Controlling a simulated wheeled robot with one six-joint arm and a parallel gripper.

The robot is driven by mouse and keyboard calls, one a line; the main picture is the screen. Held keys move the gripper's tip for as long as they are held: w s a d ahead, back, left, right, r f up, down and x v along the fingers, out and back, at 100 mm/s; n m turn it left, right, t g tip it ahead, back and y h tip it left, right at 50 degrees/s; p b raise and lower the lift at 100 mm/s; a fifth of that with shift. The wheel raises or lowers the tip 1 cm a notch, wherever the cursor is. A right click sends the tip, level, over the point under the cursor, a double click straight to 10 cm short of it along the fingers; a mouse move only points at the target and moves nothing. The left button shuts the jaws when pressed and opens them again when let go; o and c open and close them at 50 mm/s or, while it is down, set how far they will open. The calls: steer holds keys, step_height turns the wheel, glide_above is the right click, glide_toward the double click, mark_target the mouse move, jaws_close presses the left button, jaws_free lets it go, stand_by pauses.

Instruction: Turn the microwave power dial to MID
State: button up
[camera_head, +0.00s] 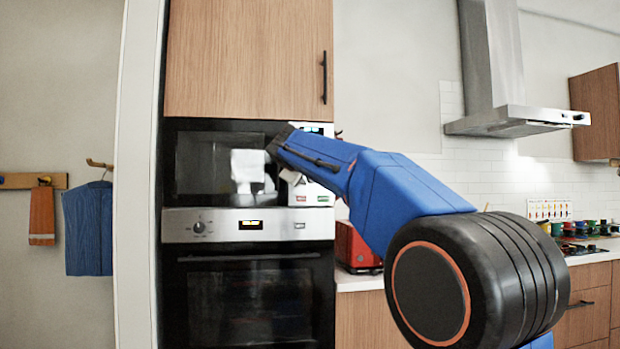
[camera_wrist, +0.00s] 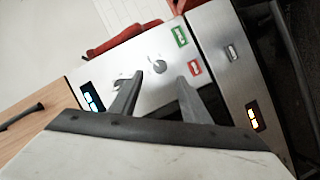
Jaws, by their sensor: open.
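The microwave (camera_head: 205,165) is built in above the oven. Its light control panel (camera_head: 318,187) is at its right and is partly covered by my arm in the head view. In the wrist view the panel (camera_wrist: 148,90) appears tilted, with a lit display (camera_wrist: 92,98), a round grey dial (camera_wrist: 158,67), a green button (camera_wrist: 180,37) and a red button (camera_wrist: 195,68). Another knob-like part shows partly behind the left finger; its label is unreadable. My gripper (camera_wrist: 160,77) is open in front of the panel, its fingers spread to either side below the round dial. Contact cannot be told.
The oven's control strip (camera_head: 275,225) runs just below the microwave. A wooden cabinet (camera_head: 245,60) is above it. A red appliance (camera_head: 355,247) stands on the counter to the right. Blue cloth (camera_head: 88,230) hangs far left.

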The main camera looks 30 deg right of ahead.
steer(key=v, duration=1)
steer(key=shift+s+a, duration=0.15)
steer(key=shift+s, duration=0.05)
steer(key=s+a+f+m+g+y, duration=0.1)
steer(key=s+a+f+g+y, duration=0.1)
steer(key=s+f, duration=1)
steer(key=s+a+f+m+g+y, duration=0.1)
steer(key=s+a+f+g+y, duration=0.2)
steer(key=f, duration=2.2)
steer(key=s+a+f+m+g+y, duration=0.1)
steer(key=s+a+f+y, duration=0.4)
steer(key=s+f, duration=1.3)
steer(key=s+a+g, duration=0.1)
steer(key=s+a, duration=0.3)
steer(key=shift+f, duration=0.35)
steer(key=shift+a, duration=0.1)
